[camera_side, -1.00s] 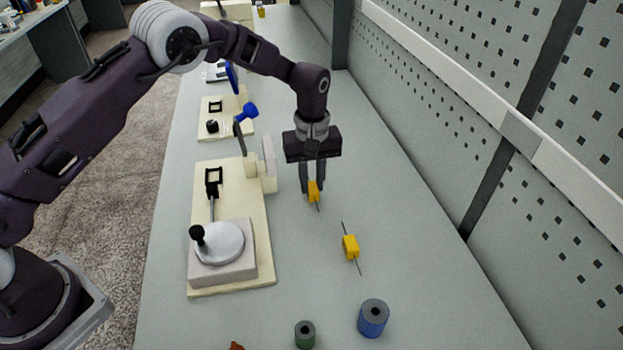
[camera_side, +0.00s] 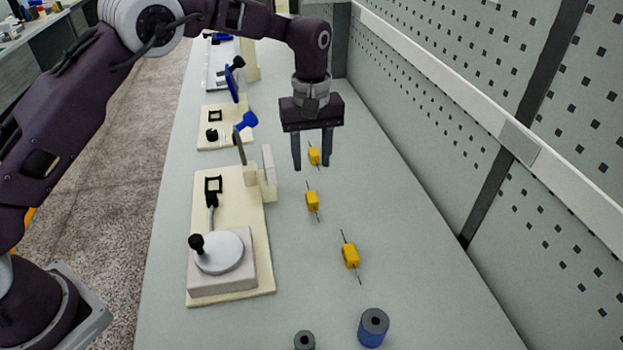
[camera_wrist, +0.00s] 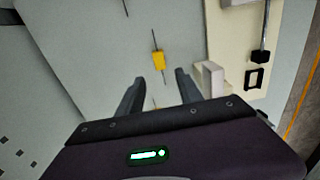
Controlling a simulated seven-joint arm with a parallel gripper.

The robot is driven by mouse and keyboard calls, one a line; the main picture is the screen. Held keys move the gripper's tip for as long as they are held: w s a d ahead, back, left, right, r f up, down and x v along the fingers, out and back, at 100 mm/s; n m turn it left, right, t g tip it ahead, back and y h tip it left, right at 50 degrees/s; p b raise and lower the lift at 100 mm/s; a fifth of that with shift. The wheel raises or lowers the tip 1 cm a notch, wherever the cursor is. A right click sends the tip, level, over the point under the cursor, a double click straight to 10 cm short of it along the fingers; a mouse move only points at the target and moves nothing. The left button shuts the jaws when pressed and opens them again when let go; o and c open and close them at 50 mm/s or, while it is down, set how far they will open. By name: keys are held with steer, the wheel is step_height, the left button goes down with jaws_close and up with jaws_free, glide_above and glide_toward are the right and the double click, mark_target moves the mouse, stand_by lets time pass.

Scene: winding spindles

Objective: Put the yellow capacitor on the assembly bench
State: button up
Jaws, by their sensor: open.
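Three yellow capacitors with thin wire leads lie apart in a row on the grey assembly bench (camera_side: 420,300): a near one (camera_side: 350,256), a middle one (camera_side: 312,201) and a far one (camera_side: 314,156). My gripper (camera_side: 311,168) is open and empty, raised above the bench around the far end of the row. The far capacitor shows between the fingers in the side view, behind them. In the wrist view a capacitor (camera_wrist: 158,60) lies beyond the two spread fingers (camera_wrist: 157,88), held by neither.
A cream winding fixture (camera_side: 230,262) with a grey disc and black knob stands left of the row; similar fixtures stand farther back. A blue spool (camera_side: 373,327) and a dark green spool (camera_side: 304,340) are at the front. A perforated panel (camera_side: 480,100) bounds the right.

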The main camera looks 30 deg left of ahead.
steer(key=s+a+r+m+t, duration=0.1)
steer(key=s+a+r+m, duration=0.15)
steer(key=s+r, duration=0.65)
steer(key=s+a+r+m+t, duration=0.2)
steer(key=s+a+r, duration=0.2)
steer(key=s+r, duration=0.5)
steer(key=s+a+f+m+t, duration=0.1)
steer(key=s+m, duration=0.1)
steer(key=s, duration=0.6)
steer(key=s+a+f+m+t, duration=0.1)
steer(key=s+a+m, duration=0.1)
steer(key=s, duration=0.7)
steer(key=shift+t, duration=0.3)
steer(key=shift+m, duration=0.25)
